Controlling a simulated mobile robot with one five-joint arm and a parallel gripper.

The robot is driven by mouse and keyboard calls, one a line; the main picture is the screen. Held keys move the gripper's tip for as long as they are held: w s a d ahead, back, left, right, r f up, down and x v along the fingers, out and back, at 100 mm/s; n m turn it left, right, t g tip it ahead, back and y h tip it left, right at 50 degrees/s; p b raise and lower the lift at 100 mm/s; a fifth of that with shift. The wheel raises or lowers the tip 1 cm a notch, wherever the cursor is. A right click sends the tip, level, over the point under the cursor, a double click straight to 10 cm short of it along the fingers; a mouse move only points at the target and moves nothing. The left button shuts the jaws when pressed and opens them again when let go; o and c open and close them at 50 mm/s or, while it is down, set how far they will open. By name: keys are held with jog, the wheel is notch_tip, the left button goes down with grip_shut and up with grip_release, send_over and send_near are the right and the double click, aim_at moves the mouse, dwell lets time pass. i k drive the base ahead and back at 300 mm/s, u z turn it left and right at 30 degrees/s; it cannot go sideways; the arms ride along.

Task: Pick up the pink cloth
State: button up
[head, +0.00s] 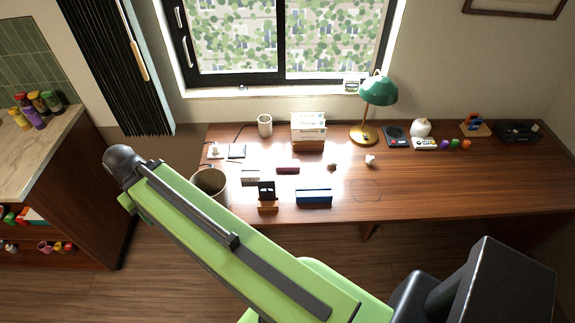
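I cannot make out a pink cloth in the head view. A small pink thing (45,247) lies on the low shelf at the left, too small to tell what it is. A small dark red block (288,170) lies on the desk. My green arm crosses the lower middle of the view and covers part of the desk front and floor. I see no gripper fingers.
The wooden desk (430,190) under the window bears a green lamp (378,90), a book stack (308,128), a blue box (314,196) and a phone stand (267,197). A bin (210,186) stands at its left. A counter (30,150) is further left.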

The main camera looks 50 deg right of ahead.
aim_at(282, 165)
jog(key=u, duration=0.05)
jog(key=i, duration=1)
jog(key=z, duration=0.05)
